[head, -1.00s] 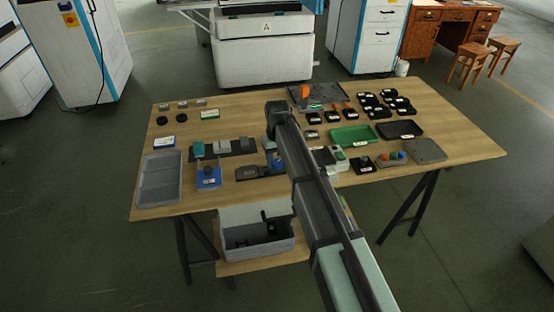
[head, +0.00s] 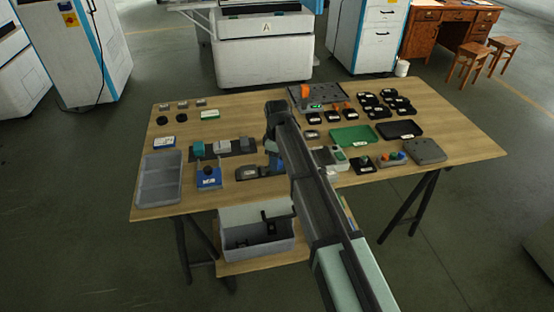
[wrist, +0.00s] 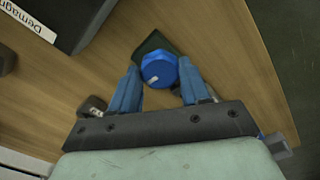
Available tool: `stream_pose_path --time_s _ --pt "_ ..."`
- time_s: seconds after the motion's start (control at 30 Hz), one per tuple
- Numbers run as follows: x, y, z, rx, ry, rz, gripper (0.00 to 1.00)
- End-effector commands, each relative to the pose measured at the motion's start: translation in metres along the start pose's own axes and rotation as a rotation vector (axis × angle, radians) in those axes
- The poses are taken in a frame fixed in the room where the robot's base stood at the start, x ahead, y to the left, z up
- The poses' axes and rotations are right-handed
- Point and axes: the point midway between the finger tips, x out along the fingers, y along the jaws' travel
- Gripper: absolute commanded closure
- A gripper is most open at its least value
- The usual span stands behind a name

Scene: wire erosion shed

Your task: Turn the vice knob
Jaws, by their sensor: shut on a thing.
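The blue knob (wrist: 160,68) is faceted, with a small pale mark on its face. It sits between the two blue fingers of my gripper (wrist: 159,80) in the wrist view, and the fingers are shut on its sides. A dark green part (wrist: 153,42) shows just beyond the knob; I cannot tell whether it belongs to the vice. In the head view my gripper (head: 272,152) is low over the middle of the table, and my arm hides the knob and most of what lies around it.
A dark box with a "Demagn..." label (wrist: 85,18) stands close by in the wrist view. On the wooden table (head: 225,197), a grey tray (head: 147,181) and a blue stand (head: 208,178) lie to the left. A green tray (head: 352,136) and several small parts lie to the right.

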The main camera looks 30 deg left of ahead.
Motion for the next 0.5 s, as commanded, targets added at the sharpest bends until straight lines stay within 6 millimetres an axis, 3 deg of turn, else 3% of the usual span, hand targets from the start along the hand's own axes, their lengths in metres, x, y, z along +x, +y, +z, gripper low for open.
stream_pose_path --time_s 0.5 --pt "-0.0005 0.0007 -0.0011 -0.136 0.003 0.002 0.84"
